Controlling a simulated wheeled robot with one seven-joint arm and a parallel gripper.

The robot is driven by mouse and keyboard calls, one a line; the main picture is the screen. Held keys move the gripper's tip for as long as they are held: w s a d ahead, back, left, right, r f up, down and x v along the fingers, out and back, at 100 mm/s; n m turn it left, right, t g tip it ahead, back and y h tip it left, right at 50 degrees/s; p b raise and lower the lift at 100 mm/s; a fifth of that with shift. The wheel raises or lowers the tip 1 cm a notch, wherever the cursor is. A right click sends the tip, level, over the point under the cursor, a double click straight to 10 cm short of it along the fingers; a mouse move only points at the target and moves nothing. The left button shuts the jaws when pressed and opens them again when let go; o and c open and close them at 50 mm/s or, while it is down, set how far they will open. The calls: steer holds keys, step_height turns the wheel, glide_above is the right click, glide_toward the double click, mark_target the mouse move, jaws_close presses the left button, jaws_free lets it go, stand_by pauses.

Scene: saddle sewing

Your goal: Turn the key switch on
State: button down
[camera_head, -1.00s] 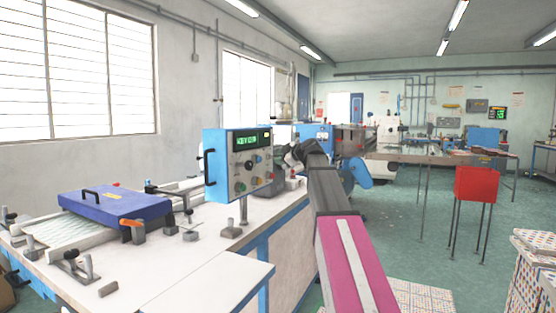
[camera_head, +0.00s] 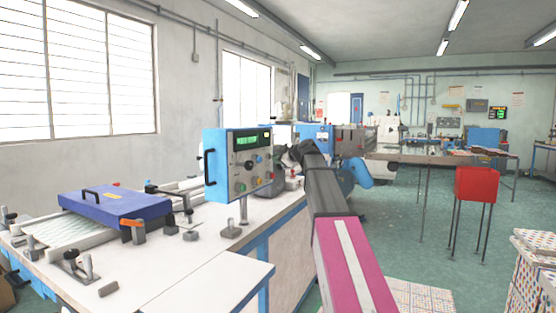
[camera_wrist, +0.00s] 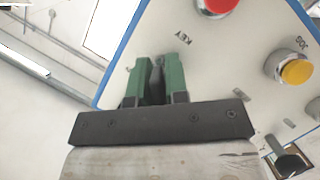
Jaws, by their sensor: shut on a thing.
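The control box (camera_head: 232,164) with a green display stands on a post on the white bench in the head view. Its face fills much of the wrist view, where the word KEY (camera_wrist: 183,40) shows upside down. My gripper (camera_wrist: 156,72) has green fingers at the panel by that label. They are shut on a narrow dark piece, the key switch (camera_wrist: 157,78), mostly hidden between them. In the head view my arm reaches to the box's right side, and the fingertips are hard to make out there.
A red button (camera_wrist: 216,4) and a yellow button (camera_wrist: 296,72) marked JOG sit on the panel close to the fingers. A dark knob (camera_wrist: 290,160) shows at lower right. The white bench (camera_head: 205,285) holds a blue clamp plate (camera_head: 115,204) to the left.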

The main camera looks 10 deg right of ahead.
steer(key=m+g, duration=0.1)
steer(key=m, duration=0.2)
steer(key=shift+g+y, duration=0.3)
steer(key=shift+g, duration=0.1)
steer(key=m+g+y, duration=0.1)
steer(key=m, duration=0.2)
steer(key=shift+s+g, duration=0.1)
steer(key=shift+g, duration=0.3)
steer(key=m+g+y, duration=0.1)
steer(key=m, duration=0.2)
steer(key=shift+a+g, duration=0.1)
steer(key=shift+g, duration=0.3)
steer(key=m+g+y, duration=0.1)
steer(key=m+y, duration=0.1)
steer(key=m, duration=0.1)
steer(key=shift+s, duration=0.15)
steer(key=c, duration=1.2)
jaws_free()
steer(key=shift+c, duration=0.2)
